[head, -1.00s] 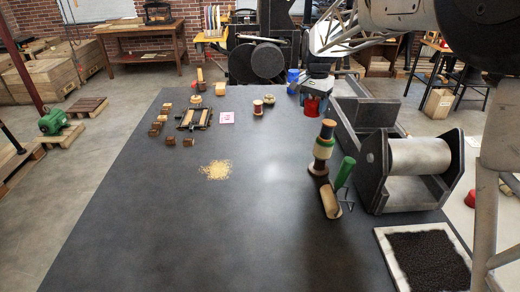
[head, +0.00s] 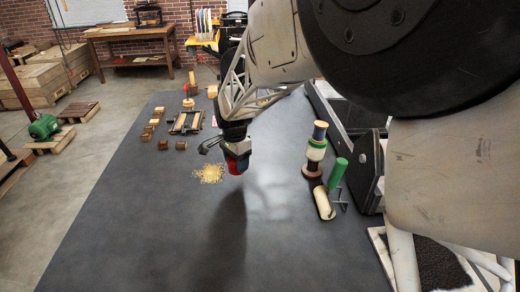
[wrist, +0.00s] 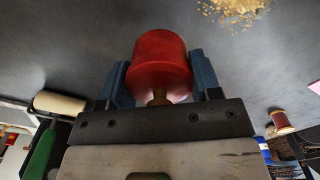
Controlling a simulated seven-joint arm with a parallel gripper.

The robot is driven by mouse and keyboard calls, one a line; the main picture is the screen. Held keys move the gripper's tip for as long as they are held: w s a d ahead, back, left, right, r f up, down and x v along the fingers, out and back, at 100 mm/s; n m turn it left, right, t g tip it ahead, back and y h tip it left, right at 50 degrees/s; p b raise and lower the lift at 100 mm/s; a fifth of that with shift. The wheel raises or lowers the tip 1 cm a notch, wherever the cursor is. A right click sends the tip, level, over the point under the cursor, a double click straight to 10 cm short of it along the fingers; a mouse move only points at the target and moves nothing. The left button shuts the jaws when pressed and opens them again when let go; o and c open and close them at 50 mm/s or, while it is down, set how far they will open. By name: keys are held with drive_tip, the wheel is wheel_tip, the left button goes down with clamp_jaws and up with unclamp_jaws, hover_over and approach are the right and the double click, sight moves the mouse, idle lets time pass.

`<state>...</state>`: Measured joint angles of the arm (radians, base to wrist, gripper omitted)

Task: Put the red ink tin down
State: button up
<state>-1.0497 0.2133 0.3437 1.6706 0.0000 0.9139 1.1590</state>
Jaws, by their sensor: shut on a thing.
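The red ink tin (head: 237,165) is held in my gripper (head: 236,154), above the dark table, just right of a patch of yellow grains. In the wrist view the red tin (wrist: 160,62) sits between the two blue fingers of my gripper (wrist: 160,78), which are shut on it from both sides. The tin looks a little above the tabletop (head: 265,255), with a dark shadow below it. The exact height is hard to tell.
Yellow grains (head: 209,173) lie left of the tin. A stack of coloured tins and spools (head: 317,150), a green-handled roller (head: 338,172) and a black pad in a tray (head: 437,262) stand to the right. Wooden blocks (head: 153,128) lie at the back left. The front middle is clear.

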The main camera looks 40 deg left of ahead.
drive_tip(key=shift+s+f, duration=0.1)
drive_tip(key=shift+s, duration=0.05)
drive_tip(key=shift+a, duration=0.1)
drive_tip(key=w+a, duration=0.2)
drive_tip(key=a, duration=0.2)
drive_tip(key=w+a+f, duration=0.1)
drive_tip(key=w+a, duration=0.2)
drive_tip(key=a, duration=0.2)
drive_tip(key=w+a, duration=0.3)
drive_tip(key=a, duration=0.1)
drive_tip(key=shift+w+a+f, duration=0.15)
drive_tip(key=shift+a+f, duration=0.05)
drive_tip(key=shift+a, duration=0.05)
idle(0.5)
drive_tip(key=shift+f, duration=1.75)
drive_tip(key=shift+f, duration=0.1)
drive_tip(key=o, duration=1.1)
drive_tip(key=shift+f, duration=0.1)
wheel_tip(320, 180, up, 12)
drive_tip(key=shift+r, duration=0.15)
